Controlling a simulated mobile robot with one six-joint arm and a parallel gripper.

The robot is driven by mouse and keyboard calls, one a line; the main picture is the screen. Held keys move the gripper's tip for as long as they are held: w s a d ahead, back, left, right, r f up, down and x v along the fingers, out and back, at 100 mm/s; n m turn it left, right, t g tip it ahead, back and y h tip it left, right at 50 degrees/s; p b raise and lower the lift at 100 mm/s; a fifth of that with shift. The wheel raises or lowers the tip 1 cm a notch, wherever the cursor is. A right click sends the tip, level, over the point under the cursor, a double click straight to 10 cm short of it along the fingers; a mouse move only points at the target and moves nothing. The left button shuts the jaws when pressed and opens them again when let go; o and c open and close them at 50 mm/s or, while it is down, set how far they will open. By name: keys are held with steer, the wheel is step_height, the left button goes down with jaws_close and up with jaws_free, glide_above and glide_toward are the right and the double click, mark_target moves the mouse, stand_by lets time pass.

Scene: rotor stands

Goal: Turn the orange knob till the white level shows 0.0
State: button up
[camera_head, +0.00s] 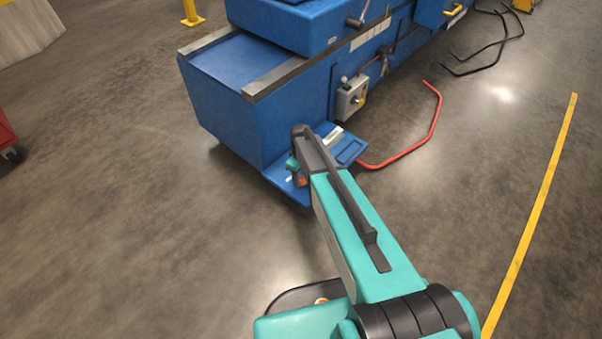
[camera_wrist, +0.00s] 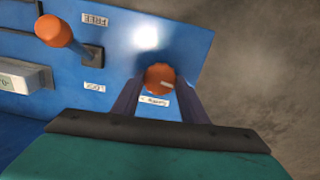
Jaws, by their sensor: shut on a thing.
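The orange knob (camera_wrist: 159,77) is on the blue panel (camera_wrist: 115,63) in the wrist view, near the panel's edge. My gripper (camera_wrist: 160,88) has its two dark fingers on either side of the knob and is shut on it. A small white label sits just below the knob. The white level (camera_wrist: 22,77) is cut by the left edge of the wrist view; its reading is too cut off and small to make out. In the head view my arm hides most of the knob area on the low blue shelf (camera_head: 352,150).
An orange-tipped lever (camera_wrist: 53,32) stands on the panel between labels reading FREE (camera_wrist: 95,19) and LOCK (camera_wrist: 94,86). The big blue machine (camera_head: 225,100) rises behind the shelf, with a grey switch box (camera_head: 351,97).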

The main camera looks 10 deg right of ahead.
mark_target(301, 179)
steer(key=m+p, duration=0.3)
steer(key=m, duration=0.2)
steer(key=shift+d+r+p, duration=0.1)
steer(key=shift+r+p, duration=0.05)
steer(key=shift+p, duration=0.15)
steer(key=m+p, duration=0.2)
steer(key=m, duration=0.3)
steer(key=o, duration=1)
steer(key=shift+o, duration=0.2)
step_height(301, 179, up, 14)
steer(key=p, duration=0.2)
steer(key=shift+f, duration=0.2)
